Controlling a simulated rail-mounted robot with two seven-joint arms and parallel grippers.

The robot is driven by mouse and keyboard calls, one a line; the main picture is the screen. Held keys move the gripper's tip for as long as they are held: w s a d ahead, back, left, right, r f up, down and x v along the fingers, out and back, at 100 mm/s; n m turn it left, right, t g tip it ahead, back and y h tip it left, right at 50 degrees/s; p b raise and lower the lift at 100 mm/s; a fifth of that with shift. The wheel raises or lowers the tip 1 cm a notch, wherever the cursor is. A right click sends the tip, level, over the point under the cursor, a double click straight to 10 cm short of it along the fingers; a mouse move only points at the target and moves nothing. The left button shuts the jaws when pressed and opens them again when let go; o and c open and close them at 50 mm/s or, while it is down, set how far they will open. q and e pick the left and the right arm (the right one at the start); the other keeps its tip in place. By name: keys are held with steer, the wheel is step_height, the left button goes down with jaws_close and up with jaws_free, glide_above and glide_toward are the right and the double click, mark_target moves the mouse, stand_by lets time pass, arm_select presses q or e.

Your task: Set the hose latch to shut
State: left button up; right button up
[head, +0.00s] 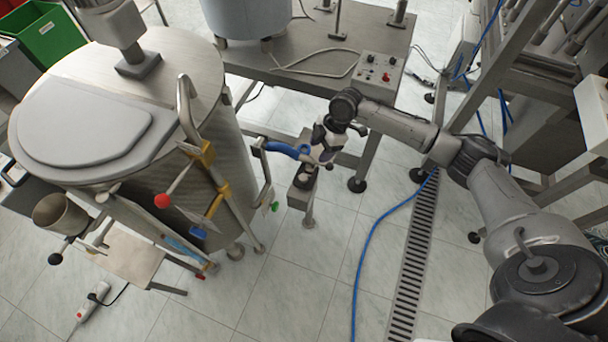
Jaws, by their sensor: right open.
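My right gripper (321,160) hangs at the centre of the head view, at the end of the arm reaching in from the right. It is open and points down, close to the right end of a short blue hose (283,148). The hose runs from a metal pipe beside the large steel tank to a small grey stand (302,188) under the gripper. The hose latch is too small to make out clearly and may be partly hidden by the gripper. I cannot tell its position or whether the fingers touch it. My left gripper is out of view.
The steel tank (190,90) with pipes and a red-knobbed lever (163,200) stands at left. A steel table (300,65) with a control box (379,72) is behind. A blue cable (368,245) and drain grating (412,265) cross the open tiled floor.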

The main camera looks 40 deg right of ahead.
mark_target(303, 177)
steer(key=b+x, duration=0.4)
steer(key=x, duration=1)
steer(key=shift+w+r, duration=0.1)
steer(key=c, duration=0.4)
jaws_close()
